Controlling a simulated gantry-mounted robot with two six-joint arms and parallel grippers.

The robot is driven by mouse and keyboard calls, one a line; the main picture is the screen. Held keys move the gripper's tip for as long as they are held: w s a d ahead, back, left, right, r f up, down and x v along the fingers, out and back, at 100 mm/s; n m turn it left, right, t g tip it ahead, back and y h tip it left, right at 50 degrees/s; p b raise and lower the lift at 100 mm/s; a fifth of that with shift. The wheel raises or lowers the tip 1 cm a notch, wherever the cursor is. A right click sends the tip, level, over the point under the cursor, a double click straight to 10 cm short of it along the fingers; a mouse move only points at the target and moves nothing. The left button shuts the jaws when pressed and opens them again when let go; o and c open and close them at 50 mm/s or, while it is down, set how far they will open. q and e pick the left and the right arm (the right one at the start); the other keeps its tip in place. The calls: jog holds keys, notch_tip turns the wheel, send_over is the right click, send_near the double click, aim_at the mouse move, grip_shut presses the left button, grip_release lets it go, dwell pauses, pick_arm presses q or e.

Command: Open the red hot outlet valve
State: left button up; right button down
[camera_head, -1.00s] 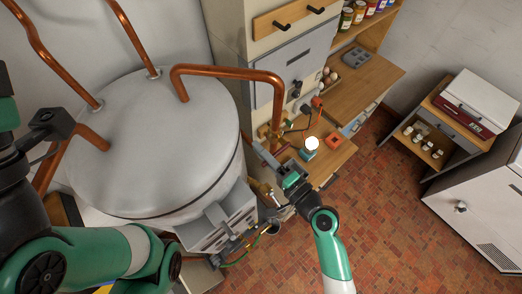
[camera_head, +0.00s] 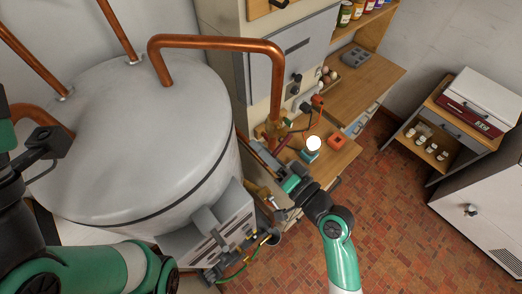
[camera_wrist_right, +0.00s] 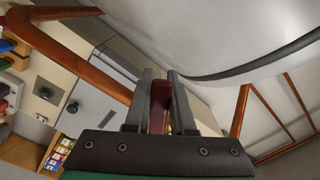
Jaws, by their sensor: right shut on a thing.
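The white tank (camera_head: 140,150) with copper pipes fills the left of the head view. In the right wrist view my right gripper (camera_wrist_right: 160,82) is shut on a red handle (camera_wrist_right: 160,98), which stands between its two grey fingers; I take it to be the red hot outlet valve. A bit of brass shows behind the handle. In the head view my right gripper (camera_head: 266,157) is beside the tank's right side, and the handle is hidden there. My left gripper (camera_head: 38,145) is at the left edge over the tank; its jaws cannot be made out.
A copper pipe (camera_head: 215,41) arches from the tank top down beside my right gripper. A grey box (camera_head: 215,228) with pipes and brass fittings is on the tank's front. The brick floor (camera_head: 390,220) is open.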

dwell(0.3)
jog(key=c, duration=0.8)
grip_release()
jog(key=shift+o, duration=0.2)
jog(key=shift+s+d, duration=0.1)
jog(key=v, duration=1.1)
jog(key=shift+s, duration=0.2)
jog(key=shift+d, duration=0.1)
